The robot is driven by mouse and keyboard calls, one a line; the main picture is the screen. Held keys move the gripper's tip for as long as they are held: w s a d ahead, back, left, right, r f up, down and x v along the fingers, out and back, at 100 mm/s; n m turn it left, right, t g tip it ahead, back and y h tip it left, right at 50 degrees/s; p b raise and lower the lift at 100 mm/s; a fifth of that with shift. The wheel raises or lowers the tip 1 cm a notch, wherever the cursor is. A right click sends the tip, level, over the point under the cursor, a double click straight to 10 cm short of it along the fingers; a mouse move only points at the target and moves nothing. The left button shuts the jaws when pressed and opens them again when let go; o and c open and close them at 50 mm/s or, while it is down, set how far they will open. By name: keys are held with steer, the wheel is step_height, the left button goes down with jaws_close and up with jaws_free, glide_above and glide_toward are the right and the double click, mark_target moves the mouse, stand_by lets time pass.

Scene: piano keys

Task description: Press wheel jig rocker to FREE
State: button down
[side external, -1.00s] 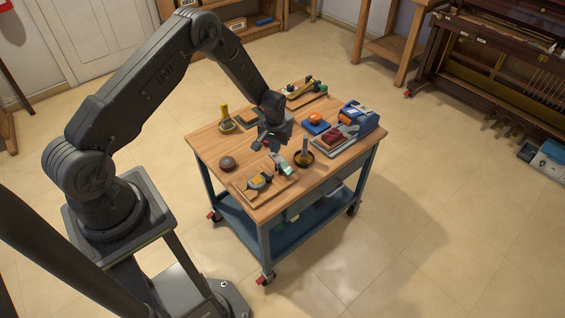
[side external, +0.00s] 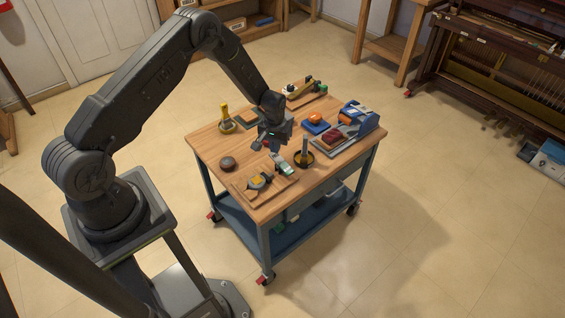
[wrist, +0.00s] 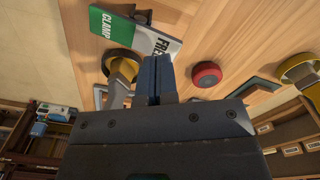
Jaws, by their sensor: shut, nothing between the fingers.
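The wheel jig rocker is a flat plate with a green CLAMP end and a pale FREE end. In the wrist view the rocker (wrist: 112,26) lies just beyond my fingers, with the FREE lettering nearest to them. In the side view the rocker (side external: 284,168) is near the table's front middle. My gripper (wrist: 152,62) is shut and empty, its fingertips by the FREE end and overlapping its edge in the picture. In the side view my gripper (side external: 268,147) hangs just behind the rocker. I cannot tell whether it touches, nor which end is down.
A red round knob (wrist: 206,74) sits to the right in the wrist view. Around the rocker on the wooden table (side external: 208,144) are a dark round bowl (side external: 304,159) holding an upright tool, a dark puck (side external: 228,163), and a wooden board with a tool (side external: 259,181).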

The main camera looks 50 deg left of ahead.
steer(key=shift+f, duration=1.5)
stand_by(0.8)
steer(key=shift+r, duration=3.5)
